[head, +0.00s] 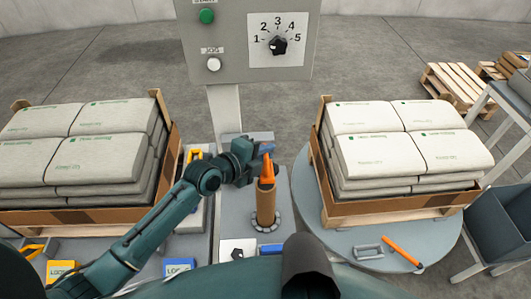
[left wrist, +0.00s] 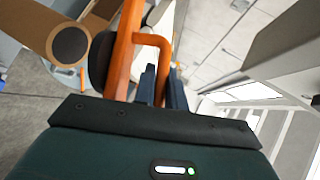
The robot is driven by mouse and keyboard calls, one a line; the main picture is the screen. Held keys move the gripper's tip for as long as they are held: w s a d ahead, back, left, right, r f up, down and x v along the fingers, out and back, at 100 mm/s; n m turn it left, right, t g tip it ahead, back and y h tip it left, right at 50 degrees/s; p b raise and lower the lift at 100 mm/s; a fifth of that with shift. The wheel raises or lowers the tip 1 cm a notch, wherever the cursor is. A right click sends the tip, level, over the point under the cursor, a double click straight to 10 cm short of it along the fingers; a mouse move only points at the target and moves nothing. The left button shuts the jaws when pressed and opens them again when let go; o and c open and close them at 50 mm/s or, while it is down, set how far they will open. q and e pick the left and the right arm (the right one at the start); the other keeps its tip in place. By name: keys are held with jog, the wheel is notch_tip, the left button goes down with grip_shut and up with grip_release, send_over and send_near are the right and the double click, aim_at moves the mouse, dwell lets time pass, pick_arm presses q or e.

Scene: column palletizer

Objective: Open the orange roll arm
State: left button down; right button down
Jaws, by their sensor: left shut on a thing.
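The orange roll arm (head: 267,173) stands at the top of an upright brown cardboard roll (head: 266,205) in the middle of the head view. My left gripper (head: 259,151) reaches in from the left and is shut on the upper part of the roll arm. In the left wrist view, the orange bar and handle of the arm (left wrist: 125,50) run down to my dark fingers (left wrist: 163,88). The brown roll's round end (left wrist: 68,45) shows at the upper left there. The exact contact is partly hidden. My right gripper is not in view.
A grey control panel (head: 235,50) with a dial stands behind. Pallets of white sacks stand left (head: 95,145) and right (head: 400,140). The right one sits on a round grey turntable (head: 335,237). An orange-handled tool (head: 402,250) lies on the turntable's front.

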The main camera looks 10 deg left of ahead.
pick_arm(q)
jog(key=shift+w+a+r+n+g, duration=0.15)
jog(key=shift+w+r+n+g, duration=0.2)
jog(key=shift+w+r+g, duration=0.3)
jog(key=shift+w+a+r+n+g, duration=0.15)
jog(key=shift+w+r+n+g, duration=0.25)
jog(key=shift+w+r, duration=0.4)
jog(key=c, duration=1.5)
grip_release()
jog(key=shift+o, duration=0.2)
jog(key=b+v, duration=0.1)
jog(key=v, duration=1.2)
jog(key=shift+s+r, duration=0.1)
